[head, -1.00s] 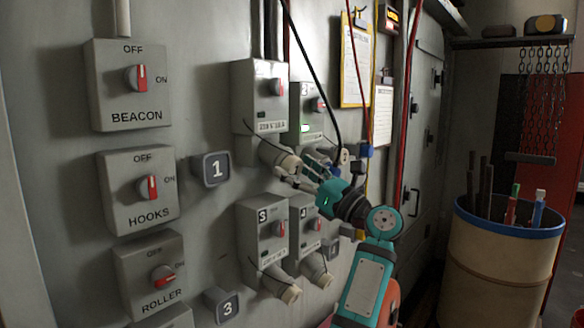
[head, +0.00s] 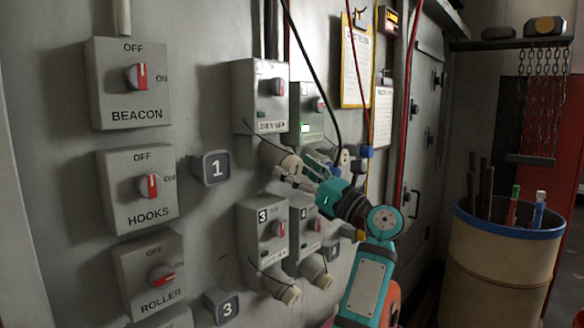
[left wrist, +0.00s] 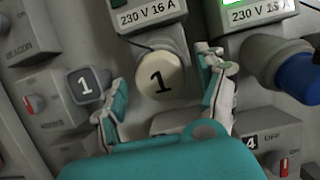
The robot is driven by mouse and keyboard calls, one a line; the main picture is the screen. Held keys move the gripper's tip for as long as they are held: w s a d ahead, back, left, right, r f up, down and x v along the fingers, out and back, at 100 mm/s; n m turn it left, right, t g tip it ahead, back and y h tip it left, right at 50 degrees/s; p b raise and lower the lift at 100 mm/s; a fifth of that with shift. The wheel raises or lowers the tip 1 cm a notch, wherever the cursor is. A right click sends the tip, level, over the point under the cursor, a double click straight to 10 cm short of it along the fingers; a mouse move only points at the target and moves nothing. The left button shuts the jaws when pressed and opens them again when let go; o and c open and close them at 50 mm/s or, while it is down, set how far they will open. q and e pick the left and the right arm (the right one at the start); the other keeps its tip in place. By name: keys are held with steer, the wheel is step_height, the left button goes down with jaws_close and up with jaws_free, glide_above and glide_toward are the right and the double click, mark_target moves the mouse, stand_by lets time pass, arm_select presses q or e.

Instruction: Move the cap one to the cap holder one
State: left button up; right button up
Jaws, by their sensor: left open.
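Cap one is a cream round cap (left wrist: 160,77) with a black 1, seated on the grey socket under the upper left 230 V 16 A box. It also shows in the head view (head: 290,165). Cap holder one (left wrist: 86,85) is a dark grey square plate with a white 1, on the wall left of the socket; the head view shows it too (head: 211,168). My left gripper (head: 300,174) is open in front of the cap, with one finger on each side of it in the left wrist view. Contact is not clear. My right gripper is out of view.
A socket with a blue plug (left wrist: 298,78) sits close on the right. Sockets 3 (head: 262,232) and 4 (head: 305,225) are below. A black cable (head: 316,75) hangs beside the gripper. Switch boxes line the wall at left; a barrel (head: 500,265) stands at right.

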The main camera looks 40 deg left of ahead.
arm_select(q)
steer(key=shift+b, duration=0.3)
jaws_close()
steer(key=shift+d+f, duration=0.2)
steer(key=shift+f, duration=0.05)
steer(key=shift+d+f+b, duration=0.1)
steer(key=shift+d+b, duration=0.35)
steer(key=shift+d, duration=0.3)
steer(key=shift+b+v, duration=0.95)
steer(key=shift+v, duration=1.05)
